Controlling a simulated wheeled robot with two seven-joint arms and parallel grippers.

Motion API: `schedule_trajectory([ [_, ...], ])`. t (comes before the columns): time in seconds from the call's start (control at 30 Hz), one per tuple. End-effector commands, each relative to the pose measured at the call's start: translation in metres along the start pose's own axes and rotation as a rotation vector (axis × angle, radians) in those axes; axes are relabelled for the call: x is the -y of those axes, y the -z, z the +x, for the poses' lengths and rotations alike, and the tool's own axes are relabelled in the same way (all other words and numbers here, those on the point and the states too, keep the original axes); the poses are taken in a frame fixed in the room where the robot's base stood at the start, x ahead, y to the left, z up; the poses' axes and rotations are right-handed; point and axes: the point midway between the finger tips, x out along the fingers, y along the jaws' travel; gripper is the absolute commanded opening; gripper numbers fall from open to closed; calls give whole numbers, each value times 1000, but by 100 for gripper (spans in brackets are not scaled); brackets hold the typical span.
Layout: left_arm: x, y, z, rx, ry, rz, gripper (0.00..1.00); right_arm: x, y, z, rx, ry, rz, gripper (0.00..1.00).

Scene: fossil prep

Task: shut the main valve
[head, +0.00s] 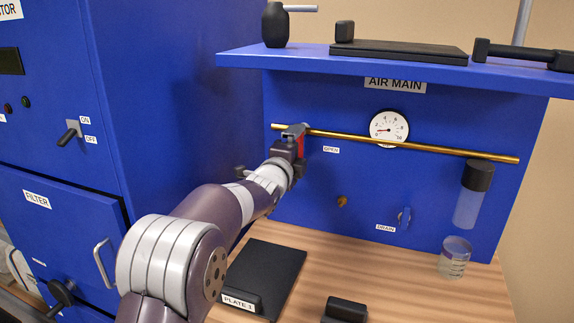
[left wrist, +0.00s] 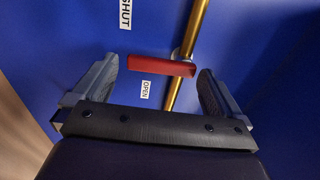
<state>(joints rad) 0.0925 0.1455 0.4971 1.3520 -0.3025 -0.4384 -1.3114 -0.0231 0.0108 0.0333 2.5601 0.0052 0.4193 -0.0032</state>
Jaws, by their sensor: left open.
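The main valve's red lever (head: 300,145) sits on the brass pipe (head: 420,146) under the AIR MAIN sign, and is partly hidden by my left gripper (head: 296,136). In the left wrist view, the red lever (left wrist: 160,66) lies crosswise to the pipe (left wrist: 195,28), between the SHUT label (left wrist: 125,14) and the OPEN label (left wrist: 146,90). My left gripper (left wrist: 157,72) is open, with one finger beyond each end of the lever. Contact with the lever cannot be made out. My right gripper is not in view.
A round gauge (head: 389,128) sits on the pipe, its needle near the low end. A shelf (head: 300,58) with tools juts out above. Below are a drain valve (head: 404,218), a clear jar (head: 455,258) and a dark plate (head: 270,268). A blue cabinet (head: 165,110) stands left.

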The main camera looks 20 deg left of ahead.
Motion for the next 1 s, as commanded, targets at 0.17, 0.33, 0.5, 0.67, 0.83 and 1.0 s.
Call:
schedule_trajectory([
  [0.17, -2, 0, -44, 1, 1, 1, 100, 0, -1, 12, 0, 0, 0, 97],
  [0.33, -2, 0, -80, 0, -1, 1, 100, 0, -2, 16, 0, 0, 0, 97],
  [0.5, -2, 0, -94, 0, -2, 0, 100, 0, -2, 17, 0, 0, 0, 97],
  [0.67, -2, 0, -94, 0, -3, 0, 100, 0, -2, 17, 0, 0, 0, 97],
  [0.83, -1, 0, -94, 0, -3, 0, 100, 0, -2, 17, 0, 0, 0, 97],
  [1.0, -1, 0, -94, 0, -2, 0, 100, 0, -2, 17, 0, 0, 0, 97],
])
